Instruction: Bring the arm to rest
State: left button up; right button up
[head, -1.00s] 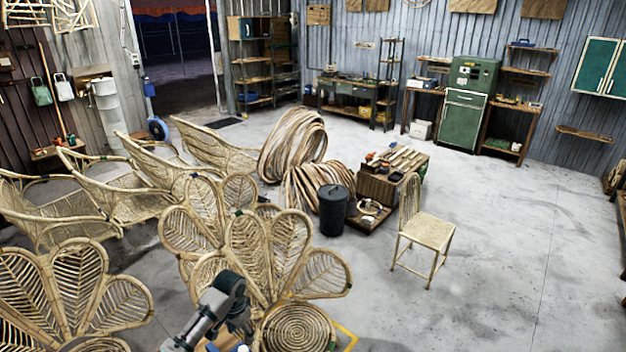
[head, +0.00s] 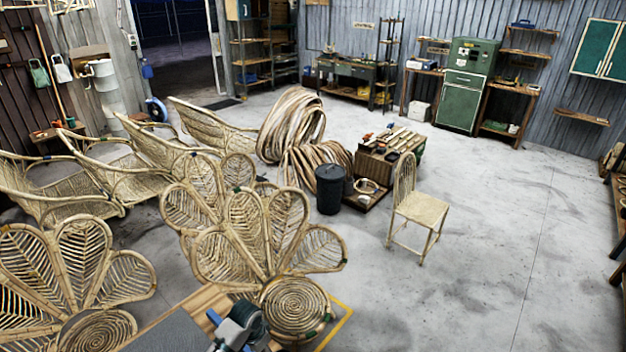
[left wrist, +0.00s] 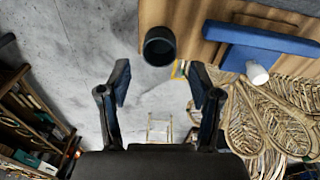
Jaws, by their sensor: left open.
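My left gripper (left wrist: 158,88) is open in the left wrist view, with its two dark fingers apart and nothing between them. In the head view, part of my left arm shows at the bottom edge, by a wooden table top (head: 205,299); the fingertips cannot be made out there. The table top also shows in the left wrist view (left wrist: 182,18), with a dark round cup-like thing (left wrist: 159,46) at its edge and a blue block-like thing (left wrist: 262,40) beside a small white cylinder (left wrist: 257,73). My right gripper is not in view.
Rattan petal-backed chairs (head: 262,235) stand close beyond the table. A dark bin (head: 330,189), rattan coils (head: 292,124) and a small chair (head: 420,208) stand farther off. The floor at the right (head: 500,230) is clear.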

pick_arm(q)
jog(key=s+d+f+n+t+h, duration=0.1)
jog(key=s+d+f, duration=0.15)
jog(key=s, duration=0.45)
jog(key=s+d+f, duration=0.2)
jog(key=s+f, duration=0.1)
jog(key=s, duration=0.3)
jog(key=s+a+r+n+t+y, duration=0.1)
jog(key=s+a+n, duration=0.1)
jog(key=s+a, duration=0.45)
jog(key=s+a+r+n+t+y, duration=0.1)
jog(key=s+a+r+n, duration=0.2)
jog(key=s, duration=0.7)
notch_tip(320, 180, down, 35)
jog(key=s+g+b, duration=0.1)
jog(key=s+b, duration=0.2)
jog(key=b, duration=0.3)
jog(key=s+a+f+m+g+b, duration=0.1)
jog(key=s+a+f+b, duration=0.2)
jog(key=s+f, duration=1.4)
jog(key=shift+a+f+b, duration=0.2)
jog(key=shift+f+b, duration=0.25)
jog(key=shift+f, duration=0.45)
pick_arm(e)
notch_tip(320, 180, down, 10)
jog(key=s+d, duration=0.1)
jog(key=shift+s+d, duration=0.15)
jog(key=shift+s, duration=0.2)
